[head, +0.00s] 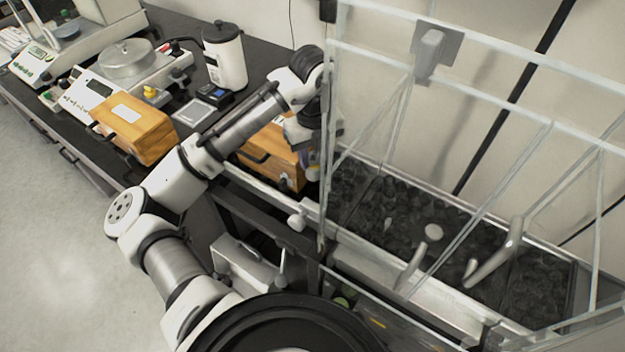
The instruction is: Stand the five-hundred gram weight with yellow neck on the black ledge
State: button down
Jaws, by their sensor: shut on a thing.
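My gripper (313,152) points down beside the right end of a wooden box, next to the glass enclosure. It is shut on a small pale, metal-looking object (313,172), which looks like a weight. The object is too small and partly hidden for me to tell its neck colour or whether it touches anything below. A small yellow item (150,92) is on the bench by the balance at left; its exact shape is unclear. A dark ledge-like strip (250,210) runs along the front below the wooden box; I cannot tell whether it is the black ledge.
Wooden boxes stand on the bench at left (135,128) and under my forearm (272,150). A balance (125,65), a white canister (225,58) and a small black device (214,95) stand behind. The glass enclosure (480,130) with a dark bed closes off the right.

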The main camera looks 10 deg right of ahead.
notch_tip(320, 180, down, 11)
jog(key=shift+r+p, duration=0.1)
jog(key=shift+p, duration=0.55)
jog(key=c, duration=1.1)
grip_release()
jog(key=shift+f, duration=0.2)
jog(key=shift+o, duration=0.2)
notch_tip(320, 180, up, 12)
jog(key=shift+r+b, duration=0.2)
jog(key=shift+b, duration=0.95)
